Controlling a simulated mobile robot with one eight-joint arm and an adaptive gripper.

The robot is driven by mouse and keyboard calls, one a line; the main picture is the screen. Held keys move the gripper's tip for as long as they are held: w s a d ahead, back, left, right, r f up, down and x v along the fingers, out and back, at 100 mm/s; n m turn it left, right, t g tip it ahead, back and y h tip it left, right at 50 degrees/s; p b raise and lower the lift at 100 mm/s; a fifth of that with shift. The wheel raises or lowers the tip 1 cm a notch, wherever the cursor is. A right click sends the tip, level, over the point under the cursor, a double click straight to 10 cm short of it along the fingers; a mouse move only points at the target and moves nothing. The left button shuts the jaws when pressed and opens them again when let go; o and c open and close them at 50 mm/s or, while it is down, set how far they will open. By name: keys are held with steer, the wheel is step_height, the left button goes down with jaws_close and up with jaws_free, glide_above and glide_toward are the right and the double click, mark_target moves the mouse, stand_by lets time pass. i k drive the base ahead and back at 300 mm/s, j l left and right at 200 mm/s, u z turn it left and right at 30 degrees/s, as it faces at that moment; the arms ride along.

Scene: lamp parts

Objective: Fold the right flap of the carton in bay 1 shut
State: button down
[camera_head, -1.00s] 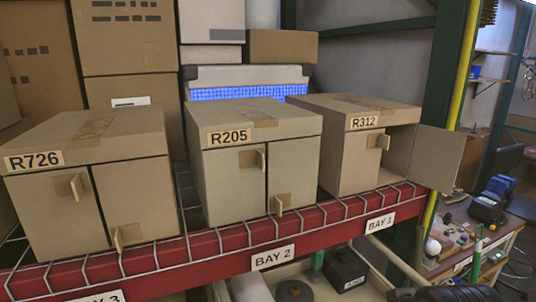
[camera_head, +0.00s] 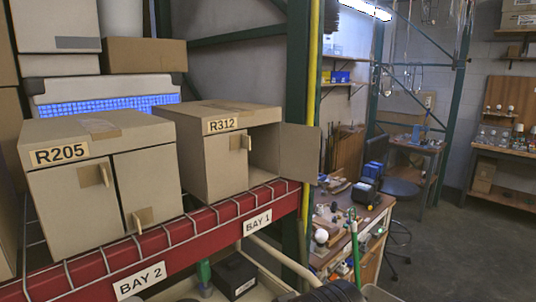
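The carton marked R312 (camera_head: 212,163) stands on the shelf above the BAY 1 label (camera_head: 257,223). Its left flap (camera_head: 227,168) is shut and has a small tab handle (camera_head: 241,143). Its right flap (camera_head: 299,152) stands open, swung outward to the right past the end of the carton, so the dark inside (camera_head: 264,150) shows. The handle of the right flap cannot be made out.
The carton R205 (camera_head: 72,200) stands to the left in bay 2 with both flaps shut. A wire-edged red beam (camera_head: 200,226) runs along the shelf front. A green post (camera_head: 297,85) and yellow pole (camera_head: 313,60) rise close behind the open flap. A cluttered workbench (camera_head: 345,240) stands right.

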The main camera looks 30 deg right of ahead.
mark_target(300, 144)
steer(key=l+u, duration=0.2)
steer(key=l, duration=0.25)
steer(key=k+l+u, duration=0.15)
steer(key=l, duration=0.3)
steer(key=l+u, duration=0.2)
steer(key=l, duration=0.2)
steer(key=k+l+u, duration=0.15)
steer(key=l, duration=0.3)
steer(key=k+l+u, duration=0.2)
steer(key=l, duration=0.2)
steer(key=l+u, duration=0.15)
steer(key=l, duration=0.25)
steer(key=k+l+u, duration=0.2)
steer(key=l+u, duration=0.15)
steer(key=l, duration=0.3)
steer(key=l+u, duration=0.2)
steer(key=l, duration=0.25)
steer(key=k+l+u, duration=0.15)
steer(key=l, duration=0.3)
steer(key=l+u, duration=0.2)
steer(key=l, duration=0.25)
steer(key=k+l+u, duration=0.15)
steer(key=l, duration=0.25)
steer(key=i+u, duration=0.25)
steer(key=u, duration=0.15)
